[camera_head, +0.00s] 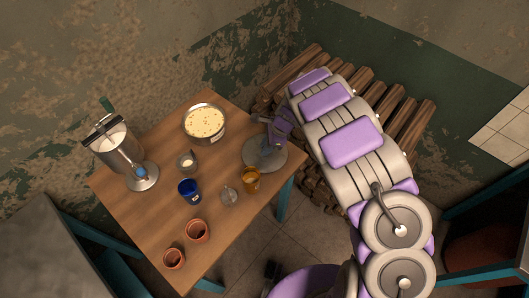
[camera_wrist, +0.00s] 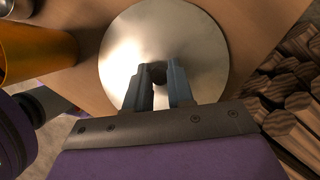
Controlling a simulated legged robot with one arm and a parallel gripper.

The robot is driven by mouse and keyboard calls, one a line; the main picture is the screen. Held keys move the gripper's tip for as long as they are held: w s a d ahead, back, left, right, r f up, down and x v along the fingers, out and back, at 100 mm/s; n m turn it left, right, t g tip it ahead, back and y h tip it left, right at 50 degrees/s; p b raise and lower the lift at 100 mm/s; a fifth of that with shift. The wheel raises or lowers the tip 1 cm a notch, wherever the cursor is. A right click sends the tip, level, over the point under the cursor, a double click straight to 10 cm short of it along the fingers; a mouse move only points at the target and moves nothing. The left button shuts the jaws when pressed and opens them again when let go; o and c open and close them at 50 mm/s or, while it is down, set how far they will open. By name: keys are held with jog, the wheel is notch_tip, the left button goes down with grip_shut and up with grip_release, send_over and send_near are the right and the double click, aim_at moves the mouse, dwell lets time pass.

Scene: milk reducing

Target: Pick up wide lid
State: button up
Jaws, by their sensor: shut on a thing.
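The wide lid (camera_head: 254,163) is a flat, round, silvery metal disc with a small dark knob at its centre. It lies at or just above the right edge of the wooden table. The lid (camera_wrist: 190,40) fills the upper middle of the wrist view. My gripper (camera_head: 268,149) comes from the right, over the lid. In the wrist view my gripper (camera_wrist: 159,78) is shut on the lid's knob, with one blue-grey finger on each side. I cannot tell whether the lid touches the table.
A pot of pale food (camera_head: 205,122), a blue cup (camera_head: 189,190), two terracotta pots (camera_head: 197,231) and a metal dispenser (camera_head: 122,153) share the table (camera_head: 150,215). Stacked logs (camera_head: 410,110) lie behind my arm.

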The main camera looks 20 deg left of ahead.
grip_shut()
jog(key=shift+r, duration=0.15)
